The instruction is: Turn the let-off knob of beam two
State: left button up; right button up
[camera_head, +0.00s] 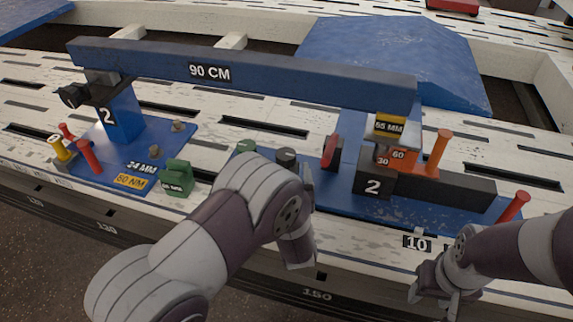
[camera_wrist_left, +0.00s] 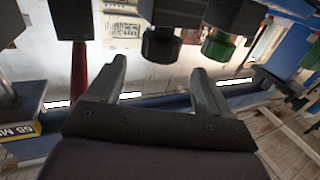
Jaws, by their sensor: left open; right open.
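Beam two is a blue beam (camera_head: 245,75) labelled "90 CM", resting on stands marked "2". No label shows which is the let-off knob. My left gripper (camera_head: 307,185) is mostly hidden behind its arm, close to the black knob. In the left wrist view its open, empty fingers (camera_wrist_left: 158,70) are spread below the black knob (camera_wrist_left: 161,46), with the green knob (camera_wrist_left: 219,47) to the right. My right gripper (camera_head: 434,300) is open and empty at the bench's front edge.
The right stand carries a yellow "55 MM" block (camera_head: 389,127) and an orange peg (camera_head: 438,150). Red pegs, a yellow peg (camera_head: 60,147) and a green block (camera_head: 176,178) stand at the left. The white slotted bench (camera_head: 225,110) has clear patches behind the stands.

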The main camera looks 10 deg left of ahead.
aim_at(287, 161)
pick_arm(q)
jog(key=b+x, duration=0.1)
jog(key=x, duration=0.3)
jog(key=shift+w+f+b, duration=0.1)
jog(key=shift+f+b, duration=0.05)
jog(key=shift+b, duration=0.15)
jog(key=shift+w+a, duration=0.2)
jog(key=shift+w, duration=0.35)
jog(key=c, duration=1)
